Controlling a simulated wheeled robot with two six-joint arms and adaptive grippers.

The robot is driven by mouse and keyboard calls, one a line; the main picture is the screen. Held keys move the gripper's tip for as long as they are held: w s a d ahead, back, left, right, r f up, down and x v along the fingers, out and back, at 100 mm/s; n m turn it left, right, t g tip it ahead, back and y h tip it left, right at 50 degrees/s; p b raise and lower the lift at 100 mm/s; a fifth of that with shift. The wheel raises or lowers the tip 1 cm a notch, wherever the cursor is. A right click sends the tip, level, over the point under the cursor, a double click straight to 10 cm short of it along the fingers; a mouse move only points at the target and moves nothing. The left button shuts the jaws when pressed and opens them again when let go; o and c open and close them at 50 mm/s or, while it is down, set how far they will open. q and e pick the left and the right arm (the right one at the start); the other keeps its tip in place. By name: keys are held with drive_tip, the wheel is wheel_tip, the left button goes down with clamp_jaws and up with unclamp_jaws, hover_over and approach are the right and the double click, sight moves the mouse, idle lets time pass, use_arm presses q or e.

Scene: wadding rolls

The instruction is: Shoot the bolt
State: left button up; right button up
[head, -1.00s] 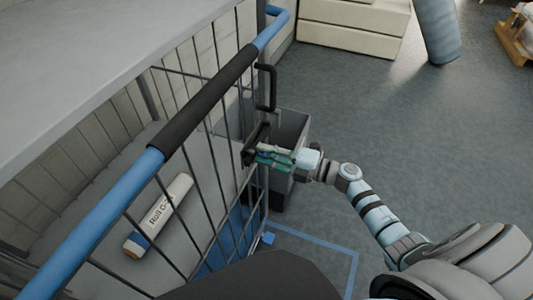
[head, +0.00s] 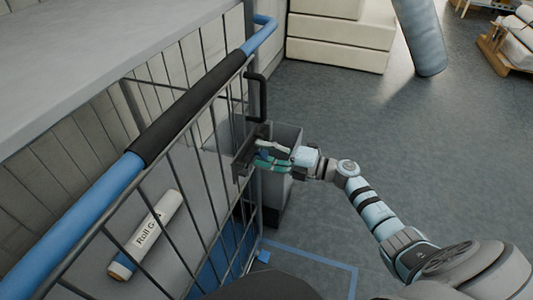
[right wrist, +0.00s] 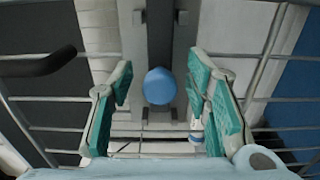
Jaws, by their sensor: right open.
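The bolt's blue round knob (right wrist: 160,86) is in the middle of the right wrist view, in front of a grey vertical bar. In the head view the dark latch bracket (head: 243,160) sits on the end of the cart's wire side, and my gripper hides the knob there. My right gripper (head: 267,157) is open at the bracket. In the right wrist view its green-padded fingers stand on either side of the knob, with a gap on both sides. My left gripper is not in view.
A black handle (head: 262,95) rises beside the latch, and a blue and black push bar (head: 190,115) runs along the wire side. A labelled roll (head: 147,234) lies inside the cart. A grey bin (head: 285,140) stands behind my gripper. Floor to the right is open.

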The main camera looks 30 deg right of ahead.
drive_tip(key=v, duration=1.2)
